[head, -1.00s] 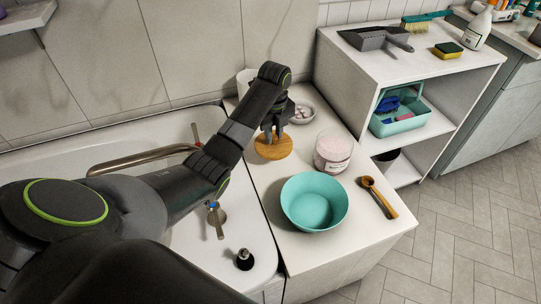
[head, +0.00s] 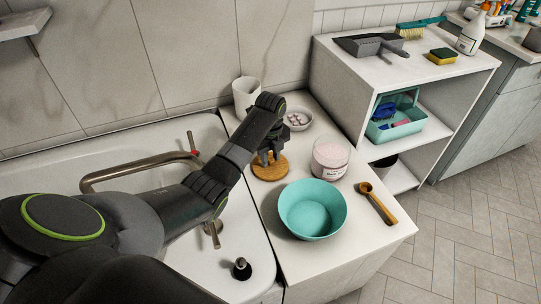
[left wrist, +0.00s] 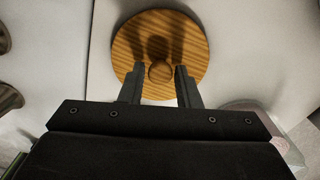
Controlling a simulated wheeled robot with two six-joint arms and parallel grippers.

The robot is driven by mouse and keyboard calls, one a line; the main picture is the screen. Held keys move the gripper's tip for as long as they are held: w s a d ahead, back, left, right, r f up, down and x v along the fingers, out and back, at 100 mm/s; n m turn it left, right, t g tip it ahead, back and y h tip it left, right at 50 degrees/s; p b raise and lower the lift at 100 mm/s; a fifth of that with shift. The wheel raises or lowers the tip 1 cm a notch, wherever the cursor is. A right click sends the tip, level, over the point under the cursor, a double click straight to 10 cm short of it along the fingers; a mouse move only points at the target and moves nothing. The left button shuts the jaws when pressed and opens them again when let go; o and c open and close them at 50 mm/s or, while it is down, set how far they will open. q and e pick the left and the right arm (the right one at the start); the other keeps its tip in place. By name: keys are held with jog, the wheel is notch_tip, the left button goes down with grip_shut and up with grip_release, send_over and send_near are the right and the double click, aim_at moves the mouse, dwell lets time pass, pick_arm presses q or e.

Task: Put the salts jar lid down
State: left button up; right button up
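The salts jar lid (head: 270,171) is a round wooden disc with a small knob. It is level, low over or on the white counter behind the teal bowl; I cannot tell whether it touches. My left gripper (head: 269,158) points down at it. The salts jar (head: 331,159), clear with pale pink contents, stands uncovered to the right of the lid. My right gripper is not in view.
A teal bowl (head: 312,209) and a wooden scoop (head: 377,203) are on the counter (head: 350,235). A small dish (head: 298,119) and a white cup (head: 246,95) stand behind.

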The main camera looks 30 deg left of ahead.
aim_at(271, 159)
pick_arm(q)
jog(key=shift+o, duration=1.3)
jog(key=shift+r, duration=0.1)
jog(key=shift+r, duration=0.4)
notch_tip(271, 159, up, 11)
jog(key=p, duration=0.3)
jog(key=shift+r+p, duration=0.2)
jog(key=shift+p, duration=0.1)
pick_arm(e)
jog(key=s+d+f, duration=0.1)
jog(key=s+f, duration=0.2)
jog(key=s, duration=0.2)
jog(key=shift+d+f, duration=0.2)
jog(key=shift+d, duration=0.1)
pick_arm(q)
jog(key=shift+f, duration=0.1)
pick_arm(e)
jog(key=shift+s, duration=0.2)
